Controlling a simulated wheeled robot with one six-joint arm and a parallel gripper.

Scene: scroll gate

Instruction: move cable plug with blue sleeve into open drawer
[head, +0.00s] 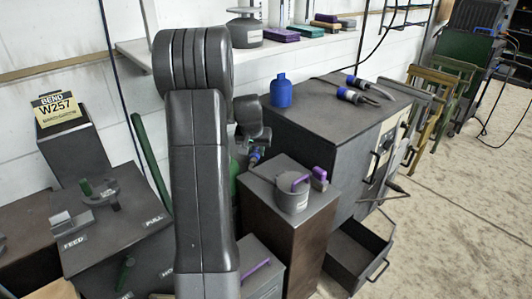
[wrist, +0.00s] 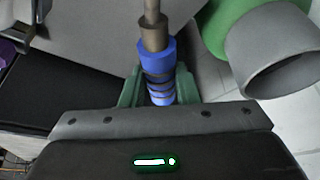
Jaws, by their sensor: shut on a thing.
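A cable plug with a blue sleeve (wrist: 158,62) is between the green fingers of my gripper (wrist: 157,88) in the wrist view. Its grey-brown tip points away, toward the top of the picture. In the head view a small blue part of the plug (head: 254,158) shows below my wrist, behind the arm; the fingers are mostly hidden there. The open drawer (head: 360,254) juts out low from the dark cabinet at the lower right and looks empty inside. The held plug is up and left of the drawer, apart from it.
Two more plugs with blue parts (head: 358,83) and a blue bottle (head: 281,92) stand or lie on the cabinet top (head: 330,106). A brown pedestal with a grey pot (head: 292,197) stands between my arm and the drawer. Open floor (head: 460,220) lies to the right.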

